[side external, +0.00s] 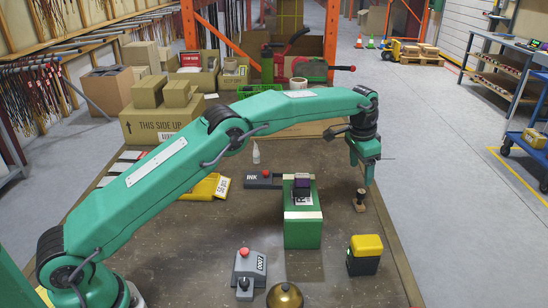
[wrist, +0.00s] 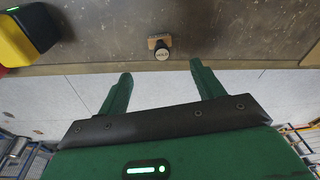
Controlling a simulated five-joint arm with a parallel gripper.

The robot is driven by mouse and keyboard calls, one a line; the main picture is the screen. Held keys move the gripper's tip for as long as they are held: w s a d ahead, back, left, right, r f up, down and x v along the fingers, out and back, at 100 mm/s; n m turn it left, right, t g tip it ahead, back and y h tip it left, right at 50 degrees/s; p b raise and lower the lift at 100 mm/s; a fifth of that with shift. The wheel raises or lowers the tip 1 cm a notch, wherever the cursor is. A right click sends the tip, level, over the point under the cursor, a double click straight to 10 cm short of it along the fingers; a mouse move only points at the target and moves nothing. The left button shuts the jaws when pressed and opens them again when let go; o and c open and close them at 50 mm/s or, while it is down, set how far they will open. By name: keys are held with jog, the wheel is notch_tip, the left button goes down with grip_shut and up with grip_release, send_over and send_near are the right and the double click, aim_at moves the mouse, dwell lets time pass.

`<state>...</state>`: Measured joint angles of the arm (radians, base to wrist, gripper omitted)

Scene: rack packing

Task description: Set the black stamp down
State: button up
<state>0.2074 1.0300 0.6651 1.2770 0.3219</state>
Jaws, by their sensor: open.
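The black stamp (side external: 360,202), with a dark knob and a brown wooden base, stands upright on the brown worktable (side external: 345,265) near its right edge. My gripper (side external: 363,178) is above the stamp in the side view. In the wrist view my gripper (wrist: 160,69) has its two green fingers spread with nothing between them.
A green stand (side external: 303,232) with a dark purple block (side external: 302,184) is left of the stamp. A yellow-and-black box (side external: 364,255) is in front. A brass bell (side external: 285,296), a grey switch box (side external: 249,268) and an ink pad (side external: 263,180) also lie on the table.

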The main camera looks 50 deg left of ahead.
dwell(0.4)
jog(key=s+a+r+n+t, duration=0.1)
jog(key=s+a+r+n, duration=0.1)
jog(key=s+a+r, duration=0.5)
jog(key=s+a+r+n+t, duration=0.1)
jog(key=s+a+r, duration=0.1)
jog(key=s+r, duration=0.95)
jog(key=s+a+f+n, duration=0.1)
jog(key=s+f, duration=0.1)
jog(key=s, duration=0.6)
jog(key=s+a+f+n+t, duration=0.1)
jog(key=s+a+f, duration=0.1)
jog(key=s, duration=0.7)
jog(key=s+a+f+n, duration=0.1)
jog(key=s+a+f, duration=0.1)
jog(key=s, duration=0.6)
jog(key=shift+s+f+t, duration=0.25)
jog(key=shift+s+t, duration=0.05)
jog(key=shift+s, duration=0.1)
